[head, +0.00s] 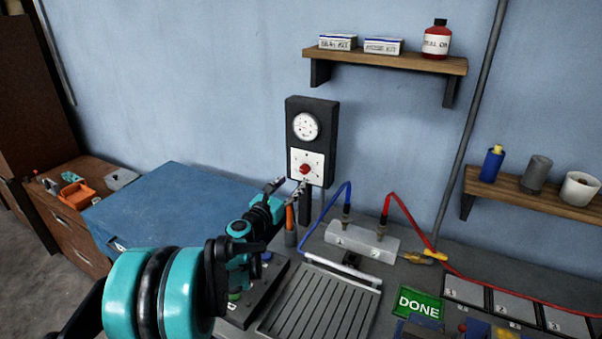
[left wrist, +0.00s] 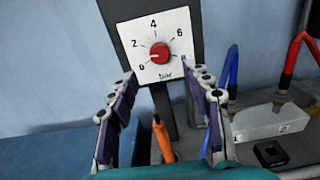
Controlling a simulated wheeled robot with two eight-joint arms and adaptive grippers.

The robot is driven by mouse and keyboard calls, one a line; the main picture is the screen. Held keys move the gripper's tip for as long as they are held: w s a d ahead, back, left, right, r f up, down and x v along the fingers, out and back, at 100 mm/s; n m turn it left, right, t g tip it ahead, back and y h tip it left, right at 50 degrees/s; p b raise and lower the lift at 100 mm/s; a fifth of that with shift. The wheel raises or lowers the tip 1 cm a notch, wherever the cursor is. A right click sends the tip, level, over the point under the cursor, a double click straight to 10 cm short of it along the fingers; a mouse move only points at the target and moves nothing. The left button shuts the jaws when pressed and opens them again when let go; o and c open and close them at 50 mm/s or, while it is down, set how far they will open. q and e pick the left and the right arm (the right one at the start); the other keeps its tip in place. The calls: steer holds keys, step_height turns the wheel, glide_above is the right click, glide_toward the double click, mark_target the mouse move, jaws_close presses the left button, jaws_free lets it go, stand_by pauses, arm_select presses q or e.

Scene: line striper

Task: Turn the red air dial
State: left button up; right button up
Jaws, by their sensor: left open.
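The red air dial (head: 305,169) sits on a white numbered plate on a dark wall panel (head: 328,118), below a round white gauge (head: 305,125). In the left wrist view the red dial (left wrist: 160,53) shows large, with the numbers 0, 2, 4, 6 and 8 around it. Its light pointer mark faces left, near 0. My left gripper (head: 288,187) is just below and left of the dial in the head view. In the left wrist view its fingers (left wrist: 164,82) are open and empty, spread below the dial and apart from it. My right gripper is not in view.
An orange-handled tool (head: 290,218) stands below the panel. A grey block (head: 362,242) with blue and red hoses is to the right. A shelf (head: 390,62) hangs above right. A blue box (head: 170,205) is at left. A green DONE sign (head: 419,303) is at front right.

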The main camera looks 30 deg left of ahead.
mark_target(303, 171)
arm_select(q)
steer(key=w+b, duration=0.1)
steer(key=w, duration=0.6)
steer(key=shift+w, duration=0.35)
jaws_close()
